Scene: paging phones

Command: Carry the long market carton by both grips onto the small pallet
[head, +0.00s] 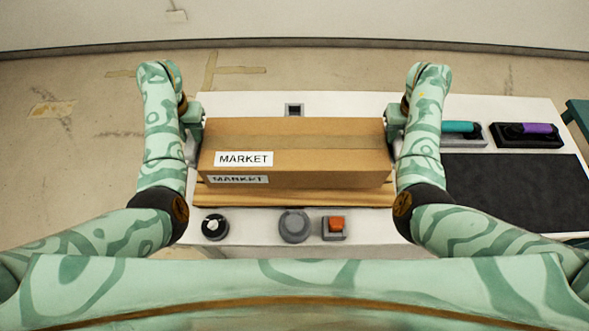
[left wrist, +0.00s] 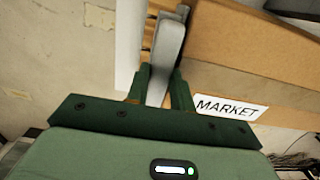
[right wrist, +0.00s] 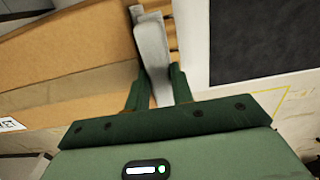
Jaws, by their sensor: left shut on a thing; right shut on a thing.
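The long brown market carton (head: 320,157) lies level across the middle of the head view, with white MARKET labels on its top and front. The small wooden pallet (head: 300,198) shows as a strip below its front edge, and the carton hides most of it. I cannot tell whether the carton touches the pallet or hangs just above it. My left gripper (head: 197,116) is shut on the grey grip (left wrist: 168,50) at the carton's left end. My right gripper (head: 393,118) is shut on the grey grip (right wrist: 151,45) at its right end.
On the white table (head: 350,102), a black knob (head: 215,226), a grey round button (head: 294,225) and an orange switch (head: 335,226) stand in front of the pallet. Teal (head: 459,127) and purple (head: 537,128) handsets and a dark mat (head: 515,185) lie to the right.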

